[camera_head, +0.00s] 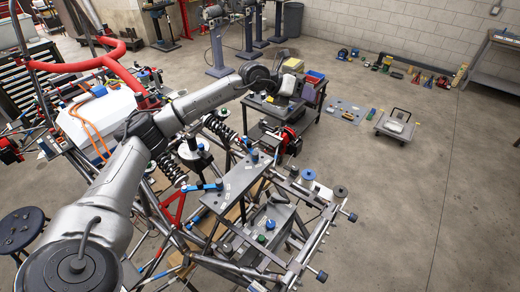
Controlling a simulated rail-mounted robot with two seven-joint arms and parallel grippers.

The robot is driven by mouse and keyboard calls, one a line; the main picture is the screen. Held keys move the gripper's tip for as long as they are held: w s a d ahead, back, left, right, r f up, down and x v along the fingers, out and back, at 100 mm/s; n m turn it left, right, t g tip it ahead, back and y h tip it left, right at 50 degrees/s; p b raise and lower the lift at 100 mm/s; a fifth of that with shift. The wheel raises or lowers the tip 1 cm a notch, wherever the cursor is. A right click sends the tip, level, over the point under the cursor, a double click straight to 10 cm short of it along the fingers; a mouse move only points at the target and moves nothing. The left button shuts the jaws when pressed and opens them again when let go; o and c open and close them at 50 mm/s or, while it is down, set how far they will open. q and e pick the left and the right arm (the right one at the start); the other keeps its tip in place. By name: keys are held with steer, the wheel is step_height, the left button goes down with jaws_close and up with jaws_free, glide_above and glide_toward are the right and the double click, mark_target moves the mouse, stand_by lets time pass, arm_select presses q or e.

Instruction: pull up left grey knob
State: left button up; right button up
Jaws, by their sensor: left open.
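The tube chassis (300,262) stands in the middle, with a grey plate (232,190) and a lower tray (284,222) on it. Small knobs sit there: a dark grey one (254,155) at the plate's upper end, a blue one (270,225) and a green one (261,239) in the tray, and a greyish one (227,247) at the tray's left. I cannot tell for sure which is the left grey knob. My left gripper (287,86) is small in view, beyond the chassis and apart from these knobs; it is open. My right gripper is not in view.
A dark cart (308,120) with bins stands behind the chassis, near my left gripper. Red tubing (100,62) and a white tank (98,118) are at left. A black stool (20,228) stands lower left.

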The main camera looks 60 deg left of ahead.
arm_select(q)
steer(key=s+a+f+n+g+y, duration=0.1)
steer(key=s+a+f+g+y, duration=0.2)
steer(key=s+a+f+g, duration=0.3)
steer(key=n+g+y, duration=0.2)
steer(key=g, duration=0.3)
glide_above(255, 153)
step_height(255, 153, down, 4)
step_height(255, 153, down, 13)
steer(key=p, duration=0.2)
steer(key=shift+p, duration=0.4)
jaws_close()
